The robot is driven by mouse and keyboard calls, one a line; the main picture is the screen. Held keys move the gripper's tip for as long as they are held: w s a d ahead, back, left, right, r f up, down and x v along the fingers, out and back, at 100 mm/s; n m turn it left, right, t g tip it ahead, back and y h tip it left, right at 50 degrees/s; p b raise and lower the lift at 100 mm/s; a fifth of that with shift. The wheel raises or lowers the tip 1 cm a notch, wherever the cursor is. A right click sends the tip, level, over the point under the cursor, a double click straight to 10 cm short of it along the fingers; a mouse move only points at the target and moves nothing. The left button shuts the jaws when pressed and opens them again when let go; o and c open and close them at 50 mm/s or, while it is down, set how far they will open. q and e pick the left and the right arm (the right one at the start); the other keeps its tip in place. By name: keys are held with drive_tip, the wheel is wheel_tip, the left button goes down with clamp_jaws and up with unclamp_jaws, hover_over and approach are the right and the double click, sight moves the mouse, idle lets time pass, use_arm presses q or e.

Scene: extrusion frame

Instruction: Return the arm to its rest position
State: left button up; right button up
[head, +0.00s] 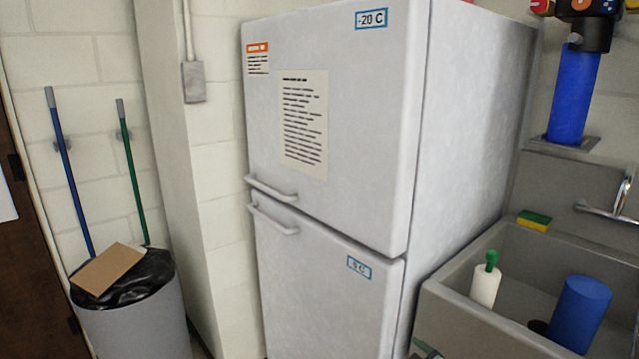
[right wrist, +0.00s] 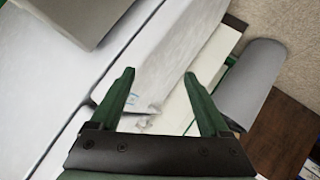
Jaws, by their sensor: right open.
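My right gripper (right wrist: 160,82) shows in the right wrist view, with its two green fingers spread apart and nothing between them. Beyond the fingers is a pale surface with a small blue-edged label, which looks like part of the white fridge, seen tilted. In the head view the white fridge-freezer (head: 375,150) stands upright in the middle, with its upper and lower doors shut.
A grey bin (head: 140,325) with a black bag and a cardboard piece (head: 107,268) stands left, near two poles. A grey sink (head: 455,310) at right holds a blue cylinder (head: 580,312) and a white bottle (head: 486,283). A sponge (head: 534,220) lies on its rim.

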drive_tip(key=s+f+m, duration=0.2)
drive_tip(key=s+f, duration=0.4)
drive_tip(key=s, duration=0.3)
drive_tip(key=s+f+m+g, duration=0.1)
drive_tip(key=s+f+m, duration=0.1)
drive_tip(key=s+f, duration=0.4)
drive_tip(key=s+f+m+g+y, duration=0.1)
drive_tip(key=s+f+m, duration=0.1)
drive_tip(key=s+f, duration=0.5)
drive_tip(key=s, duration=0.6)
drive_tip(key=shift+s+a+m, duration=0.3)
drive_tip(key=shift+m, duration=0.1)
drive_tip(key=shift+f, duration=0.1)
